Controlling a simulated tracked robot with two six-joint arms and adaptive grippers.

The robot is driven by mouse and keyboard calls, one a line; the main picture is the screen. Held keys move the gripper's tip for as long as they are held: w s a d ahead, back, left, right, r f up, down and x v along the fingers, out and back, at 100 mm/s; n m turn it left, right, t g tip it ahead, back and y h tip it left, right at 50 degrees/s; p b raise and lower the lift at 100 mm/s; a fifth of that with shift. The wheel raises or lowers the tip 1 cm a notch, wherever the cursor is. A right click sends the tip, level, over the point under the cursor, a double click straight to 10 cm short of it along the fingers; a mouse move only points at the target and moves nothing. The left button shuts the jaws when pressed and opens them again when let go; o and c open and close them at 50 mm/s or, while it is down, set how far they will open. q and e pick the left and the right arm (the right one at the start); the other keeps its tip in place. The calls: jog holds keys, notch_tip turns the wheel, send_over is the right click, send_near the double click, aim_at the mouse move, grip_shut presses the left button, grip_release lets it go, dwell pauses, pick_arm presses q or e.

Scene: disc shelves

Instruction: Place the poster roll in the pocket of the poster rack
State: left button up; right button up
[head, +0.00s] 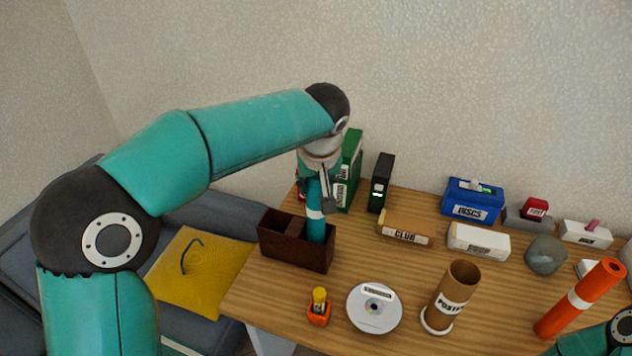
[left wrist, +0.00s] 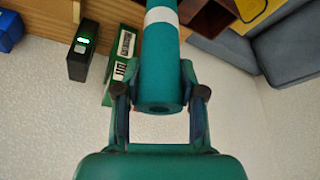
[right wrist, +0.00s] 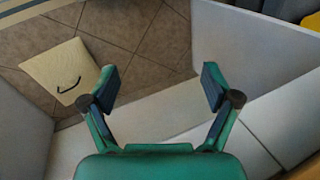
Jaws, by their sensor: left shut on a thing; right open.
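A teal poster roll (head: 316,228) with a white band stands nearly upright. My left gripper (head: 323,193) is shut around its upper part; the left wrist view shows the roll (left wrist: 160,62) between the fingers (left wrist: 160,97). The roll's lower end appears to be inside the right compartment of a dark brown divided box (head: 290,255), behind its front wall; its depth cannot be told. A brown open tube labelled "POSTE…" (head: 452,292) stands on a white round base to the right. My right gripper (right wrist: 160,90) is open and empty, away from the table.
Green (head: 347,180) and black (head: 380,183) cases stand behind the box. A blue bin (head: 472,203) is at the back.

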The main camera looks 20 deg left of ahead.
pick_arm(q)
jog(key=shift+f, duration=0.4)
jog(key=o, duration=1.2)
jog(key=shift+r, duration=0.1)
jog(key=shift+r+p, duration=0.45)
jog(key=shift+r, duration=0.2)
jog(key=v, duration=1.1)
jog(key=shift+s+r, duration=0.25)
jog(key=shift+r, duration=0.1)
